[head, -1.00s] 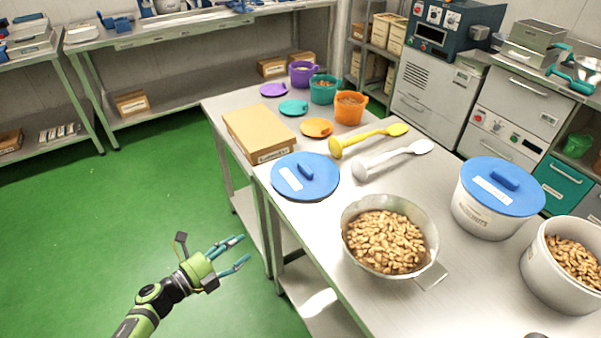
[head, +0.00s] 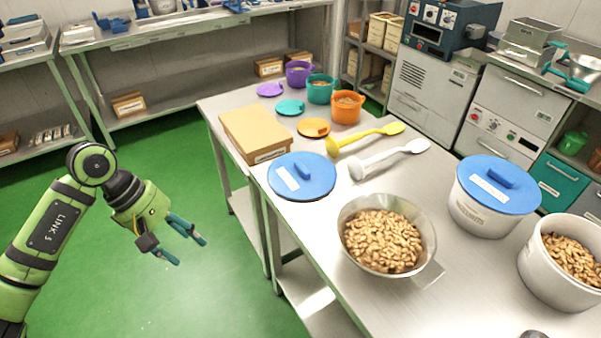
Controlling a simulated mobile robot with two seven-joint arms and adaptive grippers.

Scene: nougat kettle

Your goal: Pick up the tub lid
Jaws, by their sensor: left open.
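A blue tub lid (head: 313,181) with a raised handle and a white label lies flat on the steel table, near its left edge. A second blue lid (head: 497,183) sits on a white tub (head: 480,215) at the right of the table. My left gripper (head: 190,250) is open and empty. It is over the green floor, left of the table and apart from the lying lid, with its fingers pointing right and down. My right gripper is not in view.
A steel pan of nuts (head: 343,222) stands right of the lying lid, and an open tub of nuts (head: 540,275) farther right. A cardboard box (head: 257,132), a yellow spoon (head: 365,138) and a white spoon (head: 390,157) lie around the lid. The table's left edge (head: 262,215) separates gripper and lid.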

